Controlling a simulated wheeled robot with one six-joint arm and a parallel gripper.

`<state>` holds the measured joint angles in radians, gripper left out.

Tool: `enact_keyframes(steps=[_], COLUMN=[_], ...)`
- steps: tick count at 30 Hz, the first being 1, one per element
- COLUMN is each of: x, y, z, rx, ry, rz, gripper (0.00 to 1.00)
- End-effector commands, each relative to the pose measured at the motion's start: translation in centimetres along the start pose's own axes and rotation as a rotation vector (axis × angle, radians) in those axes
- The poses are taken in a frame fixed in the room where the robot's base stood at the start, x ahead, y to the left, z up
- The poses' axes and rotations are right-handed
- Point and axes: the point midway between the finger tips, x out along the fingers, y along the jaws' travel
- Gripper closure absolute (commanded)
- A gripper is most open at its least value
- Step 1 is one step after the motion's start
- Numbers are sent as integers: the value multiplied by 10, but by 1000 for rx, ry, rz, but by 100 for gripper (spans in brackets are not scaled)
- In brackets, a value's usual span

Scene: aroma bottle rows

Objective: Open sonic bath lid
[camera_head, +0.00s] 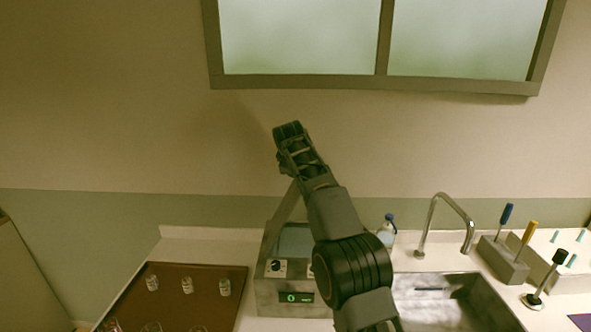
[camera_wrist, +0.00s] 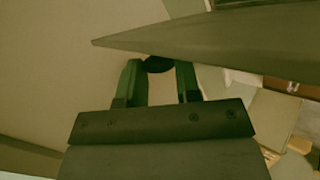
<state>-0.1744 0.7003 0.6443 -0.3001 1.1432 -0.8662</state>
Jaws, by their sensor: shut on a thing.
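The sonic bath (camera_head: 268,296) is a grey box with a dial and a green lit display, standing on the counter in the head view. Its lid (camera_head: 288,208) is raised and steeply tilted above the box, partly hidden behind my arm. In the wrist view the lid (camera_wrist: 215,42) is a large dark wedge across the top. My gripper (camera_wrist: 158,68) is shut on the lid's dark handle (camera_wrist: 157,63), which shows between the two green-tinted fingers. In the head view my arm reaches up past the bath, and the fingertips are hard to make out.
A brown tray (camera_head: 190,274) with several small glass jars lies left of the bath. A small bottle (camera_head: 387,232), a tap (camera_head: 432,205), a sink (camera_head: 455,290) and a grey holder (camera_head: 503,259) with coloured-handled tools are to the right. A window (camera_head: 382,82) is above. The wall in front is bare.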

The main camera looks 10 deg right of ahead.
Motion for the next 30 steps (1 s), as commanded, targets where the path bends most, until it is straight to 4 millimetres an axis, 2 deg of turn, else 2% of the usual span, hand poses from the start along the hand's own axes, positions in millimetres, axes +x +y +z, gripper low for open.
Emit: enact_keyframes(steps=[5, 6, 12, 19, 23, 26, 30], x=[1, 1, 1, 0, -8, -22, -52], y=[0, 0, -1, -1, -1, -1, -1], z=[1, 1, 0, 0, -1, 0, -1], rx=[-1, 0, -1, -1, -1, -1, -1], ry=[-1, -1, 0, 0, 1, 2, 3], rz=[-1, -1, -1, -1, 0, 1, 3], gripper=[100, 65, 46, 46, 46, 46, 46])
